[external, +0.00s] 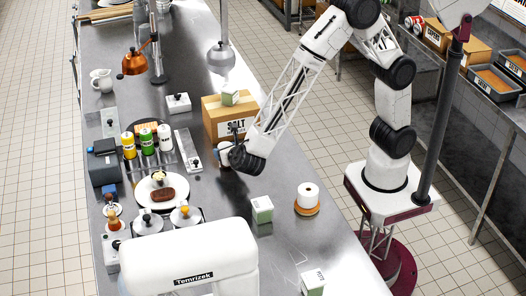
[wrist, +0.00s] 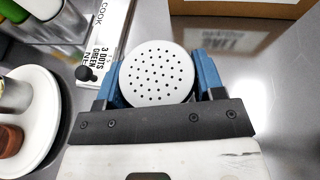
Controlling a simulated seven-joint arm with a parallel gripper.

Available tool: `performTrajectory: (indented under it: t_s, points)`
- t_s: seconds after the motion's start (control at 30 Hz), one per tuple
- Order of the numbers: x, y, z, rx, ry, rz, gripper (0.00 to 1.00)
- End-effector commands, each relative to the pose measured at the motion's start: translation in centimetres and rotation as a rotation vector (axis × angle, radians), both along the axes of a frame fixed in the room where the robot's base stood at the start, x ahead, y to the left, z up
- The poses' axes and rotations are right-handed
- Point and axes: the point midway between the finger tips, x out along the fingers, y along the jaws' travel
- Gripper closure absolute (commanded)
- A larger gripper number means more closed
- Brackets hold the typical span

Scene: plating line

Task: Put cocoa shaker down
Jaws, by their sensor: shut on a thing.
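The cocoa shaker (wrist: 157,73) shows in the wrist view from above, with a round white lid full of small holes. The blue fingers of my gripper (wrist: 160,78) are shut on it, one on each side. In the external view my gripper (external: 228,155) is low over the steel counter (external: 290,240), just in front of the cardboard box. The shaker is partly hidden there by the gripper and wrist. Its base is hard to see, so I cannot tell whether it touches the counter.
The cardboard SALT box (external: 214,122) stands just behind. Left are a black-knobbed panel (external: 188,150), squeeze bottles (external: 146,142) and a plate of food (external: 180,200). Right are a small green-white box (external: 261,209) and a white roll (external: 308,192). Bare counter lies between.

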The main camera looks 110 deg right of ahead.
Motion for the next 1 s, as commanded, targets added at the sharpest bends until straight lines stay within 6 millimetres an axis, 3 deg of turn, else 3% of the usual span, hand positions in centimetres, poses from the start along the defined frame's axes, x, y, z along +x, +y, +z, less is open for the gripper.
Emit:
performTrajectory:
  t_s: [0.47,0.5,0.63,1.0]
  points:
    - [0.03,0.02,-0.52,0.0,-0.001,0.001,0.66]
    - [0.03,0.01,-0.54,0.001,-0.002,0.0,0.35]
    - [0.03,0.01,-0.53,0.001,-0.002,0.0,0.15]
    - [0.02,0.0,-0.39,0.001,-0.002,0.0,0.12]
